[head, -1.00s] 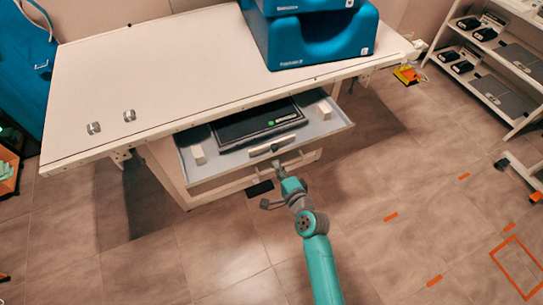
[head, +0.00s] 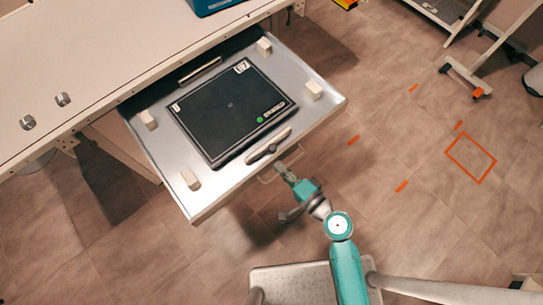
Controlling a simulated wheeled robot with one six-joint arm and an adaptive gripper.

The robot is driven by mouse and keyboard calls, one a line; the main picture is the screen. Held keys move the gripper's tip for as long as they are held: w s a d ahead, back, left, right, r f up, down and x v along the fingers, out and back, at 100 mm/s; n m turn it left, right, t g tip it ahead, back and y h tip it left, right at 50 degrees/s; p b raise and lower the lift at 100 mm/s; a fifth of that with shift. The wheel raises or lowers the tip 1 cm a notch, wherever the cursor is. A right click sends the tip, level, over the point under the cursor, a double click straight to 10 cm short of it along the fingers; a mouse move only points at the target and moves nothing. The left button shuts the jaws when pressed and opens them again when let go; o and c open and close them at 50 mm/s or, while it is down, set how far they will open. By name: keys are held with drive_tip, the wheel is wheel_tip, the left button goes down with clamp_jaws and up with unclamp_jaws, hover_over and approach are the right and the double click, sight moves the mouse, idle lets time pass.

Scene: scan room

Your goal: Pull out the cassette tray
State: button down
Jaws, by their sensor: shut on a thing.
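The cassette tray (head: 228,180) is a light grey drawer tray pulled well out from under the table. A flat black cassette (head: 228,106) with a green dot and white labels lies in it, between several pale corner blocks. A bar handle (head: 268,147) sits inside the tray's front edge, and a thin handle loop (head: 268,180) shows below the front. My gripper (head: 283,170) is at the tray's front, shut on the handle there. The fingertips are small and partly hidden by the tray's front edge.
The white table (head: 90,50) spans the upper left, with two metal knobs (head: 62,99) on top and a blue case (head: 205,4) at its back. Tiled floor lies clear to the right, with orange marks (head: 470,157). A wheeled stand (head: 465,78) stands at the upper right.

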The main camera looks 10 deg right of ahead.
drive_tip(key=shift+f+v, duration=0.2)
drive_tip(key=shift+v, duration=0.8)
drive_tip(key=c, duration=1.2)
unclamp_jaws()
drive_tip(key=shift+s+d, duration=0.1)
drive_tip(key=shift+s, duration=0.05)
drive_tip(key=v, duration=1.1)
drive_tip(key=shift+s+d+r, duration=0.1)
drive_tip(key=shift+s+d, duration=0.1)
drive_tip(key=shift+s, duration=0.1)
